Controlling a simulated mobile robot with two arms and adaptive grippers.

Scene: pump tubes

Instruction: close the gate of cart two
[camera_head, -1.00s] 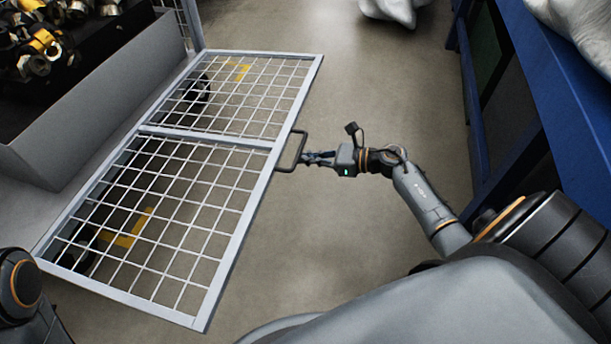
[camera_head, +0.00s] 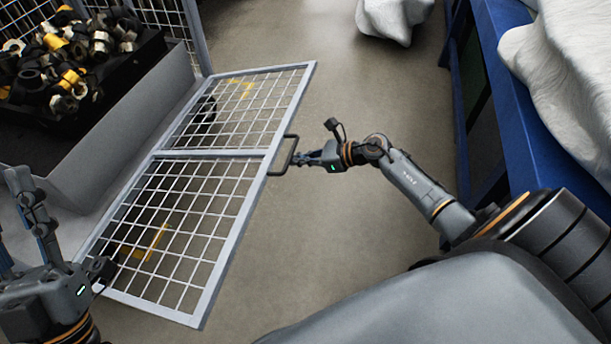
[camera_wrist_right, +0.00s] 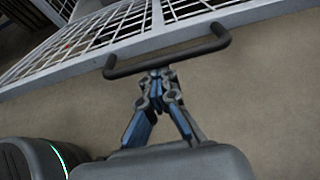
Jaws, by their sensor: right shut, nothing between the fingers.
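The gate (camera_head: 211,155) is a grey-framed wire mesh panel that reaches out from the cart (camera_head: 190,40) across the head view. Its dark U-shaped handle (camera_head: 291,153) sticks out to the right; it also shows in the right wrist view (camera_wrist_right: 190,52). My right gripper (camera_head: 301,158) is at the handle with its fingers shut and nothing between them. In the right wrist view its fingertips (camera_wrist_right: 157,76) meet right by the handle bar; I cannot tell whether they touch it. My left gripper (camera_head: 28,190) is at the lower left, near the gate's near end, partly cut off.
A bin (camera_head: 165,85) of black, yellow and silver parts (camera_head: 70,50) stands at the upper left. A blue rack (camera_head: 490,60) with white sacks (camera_head: 560,80) runs along the right. Another white sack (camera_head: 392,18) lies at the back. The floor (camera_head: 350,85) between is clear.

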